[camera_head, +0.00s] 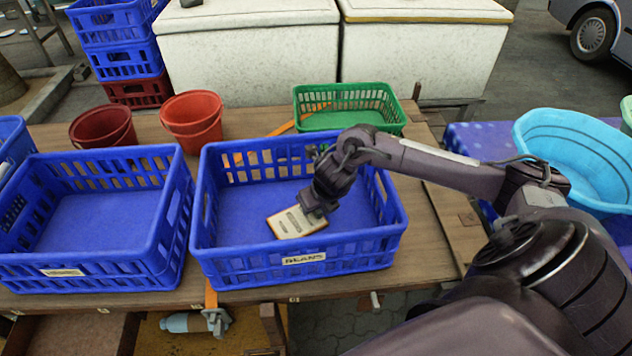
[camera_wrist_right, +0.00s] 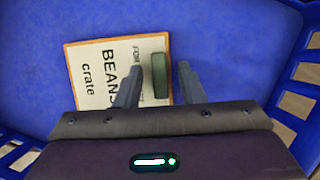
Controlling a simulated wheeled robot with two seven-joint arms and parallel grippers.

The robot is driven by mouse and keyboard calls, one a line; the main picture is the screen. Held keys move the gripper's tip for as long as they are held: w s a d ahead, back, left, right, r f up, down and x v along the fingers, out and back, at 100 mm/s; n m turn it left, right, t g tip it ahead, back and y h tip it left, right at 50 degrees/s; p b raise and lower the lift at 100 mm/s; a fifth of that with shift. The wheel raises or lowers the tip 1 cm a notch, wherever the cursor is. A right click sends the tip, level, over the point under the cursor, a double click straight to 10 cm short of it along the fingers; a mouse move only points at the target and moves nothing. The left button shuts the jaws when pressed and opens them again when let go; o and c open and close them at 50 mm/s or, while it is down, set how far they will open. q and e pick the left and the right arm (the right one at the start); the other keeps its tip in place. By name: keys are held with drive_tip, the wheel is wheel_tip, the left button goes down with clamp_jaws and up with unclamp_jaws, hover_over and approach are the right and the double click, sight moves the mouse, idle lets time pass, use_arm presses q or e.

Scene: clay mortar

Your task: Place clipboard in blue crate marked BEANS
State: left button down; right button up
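The blue crate marked BEANS (camera_head: 300,262) stands on the wooden table, its label on the front wall. The clipboard (camera_head: 297,222), a pale sheet on a tan board, is inside this crate and appears to lie flat on its floor. In the right wrist view the clipboard (camera_wrist_right: 90,75) reads "BEANS crate" and has a dark green clip. My right gripper (camera_head: 318,207) reaches down into the crate over the clipboard's right end. In the wrist view its two fingers (camera_wrist_right: 160,66) are apart on either side of the clip, with gaps visible. My left gripper is not in view.
Another labelled blue crate (camera_head: 90,262) stands close on the left, empty. Two red buckets (camera_head: 192,122) and a green basket (camera_head: 348,122) stand behind. A light blue tub (camera_head: 575,150) is at the right. The BEANS crate's walls surround my right gripper.

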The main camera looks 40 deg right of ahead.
drive_tip(key=shift+r, duration=0.1)
drive_tip(key=p+v, duration=0.1)
drive_tip(key=v, duration=1.1)
